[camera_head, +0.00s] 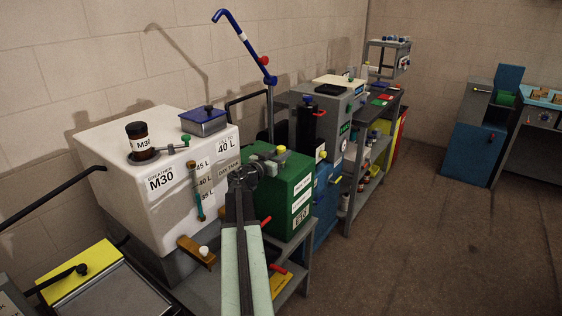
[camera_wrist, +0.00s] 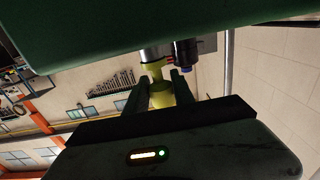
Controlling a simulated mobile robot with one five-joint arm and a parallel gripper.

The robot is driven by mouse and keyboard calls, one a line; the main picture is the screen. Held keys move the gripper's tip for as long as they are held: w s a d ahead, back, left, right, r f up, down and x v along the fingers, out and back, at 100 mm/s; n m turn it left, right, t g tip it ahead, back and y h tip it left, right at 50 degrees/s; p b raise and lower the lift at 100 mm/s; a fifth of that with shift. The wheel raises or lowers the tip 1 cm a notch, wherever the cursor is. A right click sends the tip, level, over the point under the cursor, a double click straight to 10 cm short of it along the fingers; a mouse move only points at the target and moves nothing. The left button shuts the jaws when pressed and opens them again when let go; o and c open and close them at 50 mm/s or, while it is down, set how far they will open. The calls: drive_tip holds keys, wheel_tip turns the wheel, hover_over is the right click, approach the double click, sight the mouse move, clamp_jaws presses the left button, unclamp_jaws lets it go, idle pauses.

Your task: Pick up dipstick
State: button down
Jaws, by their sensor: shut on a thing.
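The dipstick's yellow handle (camera_wrist: 160,93) is between the two fingers of my gripper (camera_wrist: 163,92) in the wrist view. The gripper is shut on it. A silvery collar (camera_wrist: 156,53) shows just beyond the handle, close to a green surface. In the head view a yellow knob (camera_head: 281,150), which looks like the same handle, shows at the top of the green box (camera_head: 290,190). My gripper (camera_head: 268,163) is beside it, partly hidden by its own wrist. The dipstick's rod is not visible.
A white tank (camera_head: 130,215) marked M30 stands left of the green box, with a dark jar (camera_head: 142,140) on top. A blue hand pump (camera_head: 245,45) rises behind. A dark cylinder (camera_head: 307,125) stands to the right. The floor (camera_head: 430,250) at right is clear.

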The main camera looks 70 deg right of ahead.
wheel_tip(320, 180, up, 28)
drive_tip(key=p, duration=2.8)
wheel_tip(320, 180, down, 4)
drive_tip(key=b, duration=0.4)
